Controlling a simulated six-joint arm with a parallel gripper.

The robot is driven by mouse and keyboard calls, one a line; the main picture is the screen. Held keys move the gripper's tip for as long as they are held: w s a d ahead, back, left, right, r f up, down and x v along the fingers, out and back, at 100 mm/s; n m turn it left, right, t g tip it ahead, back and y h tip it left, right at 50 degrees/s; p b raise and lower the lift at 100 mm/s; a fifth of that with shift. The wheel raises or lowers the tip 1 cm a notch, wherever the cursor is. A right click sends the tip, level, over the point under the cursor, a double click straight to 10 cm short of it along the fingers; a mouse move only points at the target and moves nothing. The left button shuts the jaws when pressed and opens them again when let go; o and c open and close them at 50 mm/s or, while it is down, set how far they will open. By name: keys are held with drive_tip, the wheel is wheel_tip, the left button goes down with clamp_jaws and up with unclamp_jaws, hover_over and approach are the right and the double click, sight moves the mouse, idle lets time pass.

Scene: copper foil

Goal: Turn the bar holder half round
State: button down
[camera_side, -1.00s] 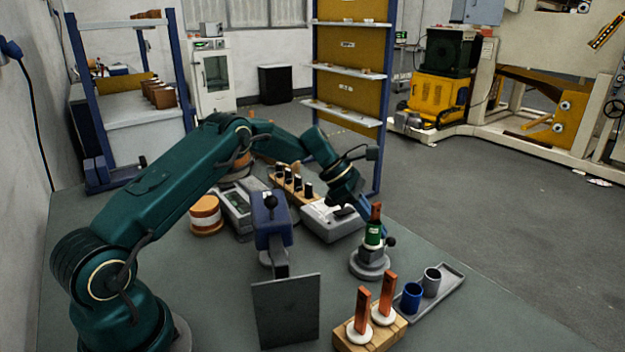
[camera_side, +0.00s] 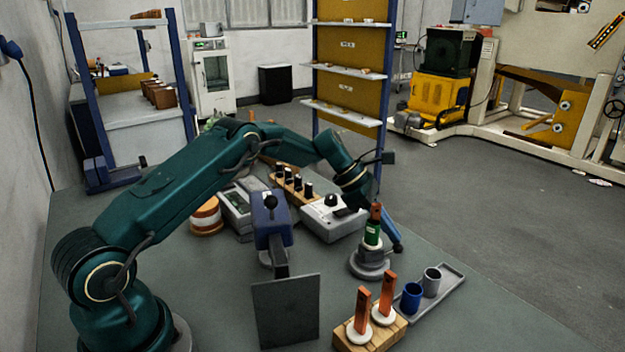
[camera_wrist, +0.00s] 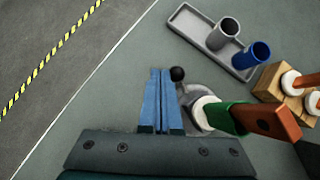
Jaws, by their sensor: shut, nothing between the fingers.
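The bar holder (camera_side: 368,265) is a round grey base with a white collar. A copper bar (camera_side: 376,212) with a green band (camera_side: 372,235) stands upright in it. In the wrist view the holder's base (camera_wrist: 187,93) is partly hidden by the green band (camera_wrist: 232,118) and copper bar (camera_wrist: 272,121). A black ball knob (camera_wrist: 177,74) sticks out at its side. My gripper (camera_wrist: 160,73) is shut and empty, its blue fingers together, with the tips just left of the knob. In the side view my gripper (camera_side: 397,244) points down at the holder's right; whether it touches the knob I cannot tell.
A grey tray (camera_side: 452,287) with a blue cup (camera_side: 411,297) and a grey cup (camera_side: 432,281) lies right of the holder. A wooden block (camera_side: 383,335) with two copper bars is in front. A grey box (camera_side: 330,220) stands behind. The right-hand table is clear.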

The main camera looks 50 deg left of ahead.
drive_tip(key=shift+d, duration=0.55)
drive_tip(key=shift+d+m+g, duration=0.4)
drive_tip(key=shift+m+g, duration=0.1)
drive_tip(key=shift+m, duration=0.3)
idle(1.0)
idle(0.4)
